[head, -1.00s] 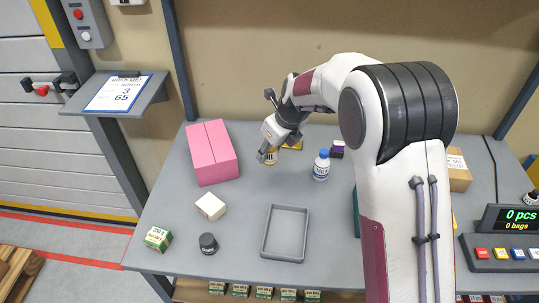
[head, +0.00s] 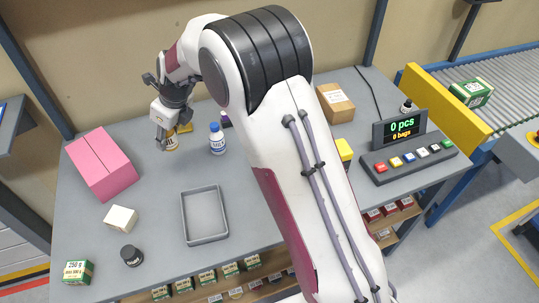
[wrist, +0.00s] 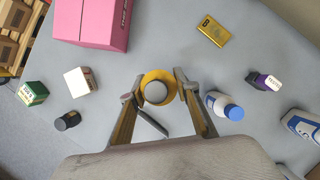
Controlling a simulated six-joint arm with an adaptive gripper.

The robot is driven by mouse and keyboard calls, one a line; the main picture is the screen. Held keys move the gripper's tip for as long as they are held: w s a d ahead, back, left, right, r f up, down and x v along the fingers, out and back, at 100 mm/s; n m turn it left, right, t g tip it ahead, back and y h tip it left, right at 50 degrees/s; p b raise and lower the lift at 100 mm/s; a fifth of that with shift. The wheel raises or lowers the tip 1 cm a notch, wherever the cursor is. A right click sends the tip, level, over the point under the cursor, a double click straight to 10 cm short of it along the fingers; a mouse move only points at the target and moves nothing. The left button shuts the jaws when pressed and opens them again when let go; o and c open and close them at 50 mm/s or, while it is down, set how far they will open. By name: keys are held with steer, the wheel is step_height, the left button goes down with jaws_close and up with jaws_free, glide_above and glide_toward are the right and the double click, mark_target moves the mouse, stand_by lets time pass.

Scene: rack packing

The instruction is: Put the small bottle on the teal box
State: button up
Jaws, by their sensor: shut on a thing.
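A small amber-yellow bottle (head: 172,143) with a pale cap stands on the grey table near the back left. In the wrist view the bottle (wrist: 156,90) is seen from above, with its round cap between the two fingers. My gripper (head: 166,141) is shut on this bottle, and the fingers (wrist: 157,98) lie on both sides of it. I cannot tell whether its base touches the table. A white bottle with a blue cap (head: 217,140) stands to the right of the gripper, apart from it. The teal box does not show now.
A pink box (head: 103,163) stands left of my gripper. A grey tray (head: 205,240), a white box (head: 121,218), a dark jar (head: 131,256) and a green box (head: 78,272) are nearer the front.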

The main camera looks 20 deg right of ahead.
steer(key=d+r+m+t, duration=0.1)
steer(key=d+r+m, duration=0.15)
steer(key=d, duration=0.85)
steer(key=d+r+m, duration=0.1)
steer(key=d+r, duration=0.2)
steer(key=d, duration=0.7)
steer(key=s+d+n, duration=0.1)
steer(key=s+d, duration=0.2)
steer(key=s, duration=0.2)
steer(key=s+d+n+g, duration=0.1)
steer(key=s+d+n, duration=0.1)
steer(key=s, duration=0.4)
steer(key=shift+d+r, duration=0.15)
steer(key=shift+d, duration=0.6)
steer(key=shift+n, duration=0.25)
steer(key=shift+f, duration=3.15)
